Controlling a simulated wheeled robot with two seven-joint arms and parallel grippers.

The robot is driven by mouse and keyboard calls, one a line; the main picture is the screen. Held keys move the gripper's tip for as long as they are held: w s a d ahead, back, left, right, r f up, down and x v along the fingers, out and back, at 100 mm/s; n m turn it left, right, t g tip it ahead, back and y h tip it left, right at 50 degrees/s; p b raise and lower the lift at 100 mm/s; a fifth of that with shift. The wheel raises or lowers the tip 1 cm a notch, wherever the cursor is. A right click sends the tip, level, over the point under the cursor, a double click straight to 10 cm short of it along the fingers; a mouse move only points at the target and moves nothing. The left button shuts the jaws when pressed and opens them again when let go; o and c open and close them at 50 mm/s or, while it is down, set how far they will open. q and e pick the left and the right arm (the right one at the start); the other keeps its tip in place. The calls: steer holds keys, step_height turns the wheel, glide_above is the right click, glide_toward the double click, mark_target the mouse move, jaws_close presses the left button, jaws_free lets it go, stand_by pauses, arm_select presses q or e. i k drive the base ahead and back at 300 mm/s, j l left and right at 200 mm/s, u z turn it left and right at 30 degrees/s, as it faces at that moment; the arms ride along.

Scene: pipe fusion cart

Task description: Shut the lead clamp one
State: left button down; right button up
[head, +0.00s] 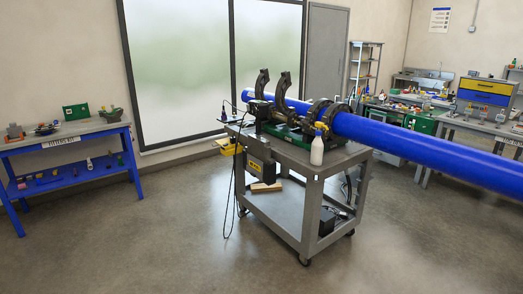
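The pipe fusion machine (290,128) stands on top of a grey cart in the middle of the head view. Two dark clamp arms on its left half, one at the far left (262,82) and one beside it (282,88), stand raised and open. Two dark ring clamps on its right half, one (317,111) and another (339,110), appear closed around a long blue pipe (430,150). A short blue pipe piece (297,104) shows between the halves. No label shows which clamp is lead clamp one. Neither gripper is in view.
The grey cart (310,165) carries a white bottle (317,150) at its front corner. The long pipe reaches out to the right edge at cart height. A blue bench (70,133) is at left; workbenches stand at right. The floor in front is clear.

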mark_target(284, 83)
steer(key=i+z, duration=0.25)
steer(key=i, duration=0.85)
steer(key=i+j+z, duration=0.1)
steer(key=i+z, duration=0.15)
steer(key=i, duration=0.85)
